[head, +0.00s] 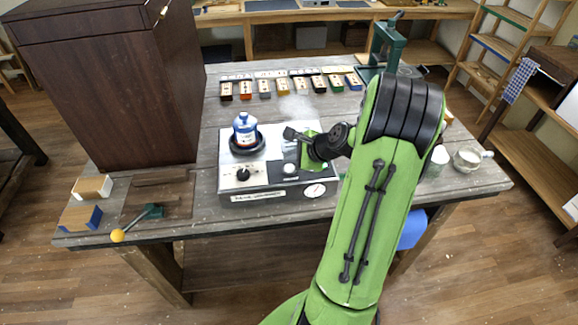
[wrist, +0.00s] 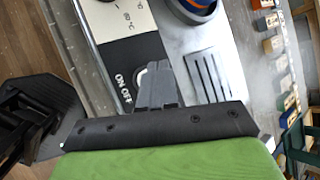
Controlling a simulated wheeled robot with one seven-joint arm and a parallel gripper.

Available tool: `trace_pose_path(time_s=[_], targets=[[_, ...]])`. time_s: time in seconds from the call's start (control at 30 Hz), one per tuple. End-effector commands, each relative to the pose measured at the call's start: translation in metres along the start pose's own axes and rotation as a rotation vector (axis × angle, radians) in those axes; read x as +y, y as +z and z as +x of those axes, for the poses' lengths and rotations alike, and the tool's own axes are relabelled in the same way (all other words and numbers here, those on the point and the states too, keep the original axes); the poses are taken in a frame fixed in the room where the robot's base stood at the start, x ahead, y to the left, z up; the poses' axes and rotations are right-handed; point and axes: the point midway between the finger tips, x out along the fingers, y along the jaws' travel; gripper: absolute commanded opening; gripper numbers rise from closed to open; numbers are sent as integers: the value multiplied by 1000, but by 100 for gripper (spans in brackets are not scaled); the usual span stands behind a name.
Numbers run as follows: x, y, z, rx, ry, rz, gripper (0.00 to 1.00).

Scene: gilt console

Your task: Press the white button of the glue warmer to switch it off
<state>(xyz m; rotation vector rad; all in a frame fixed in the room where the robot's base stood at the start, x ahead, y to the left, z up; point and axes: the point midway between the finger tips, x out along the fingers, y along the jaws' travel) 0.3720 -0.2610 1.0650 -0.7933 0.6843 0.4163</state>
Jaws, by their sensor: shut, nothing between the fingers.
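The glue warmer (head: 262,190) is a pale metal box near the table's front edge. It has a black knob (head: 243,174) and a round white button (head: 289,169) on its top, to the right of the knob. In the wrist view, the button (wrist: 140,76) is partly hidden behind my fingers, beside the "ON OFF" label (wrist: 123,88). My gripper (wrist: 157,70) is shut and empty, its grey fingertips over or right by the button. I cannot tell whether they touch. In the head view, my wrist and arm hide part of the warmer's right side.
A blue-and-white bottle (head: 245,130) stands in the warmer's round well. A dark wooden cabinet (head: 105,95) stands at the left. Several coloured blocks (head: 283,86) line the back, near a green press (head: 385,45). A jar (head: 467,158) stands at the right.

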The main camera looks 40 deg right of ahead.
Motion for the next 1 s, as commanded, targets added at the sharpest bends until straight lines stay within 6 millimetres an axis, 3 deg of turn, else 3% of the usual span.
trace_pose_path(time_s=[1.0], targets=[[8, -8, 10, 0, 0, 1, 0]])
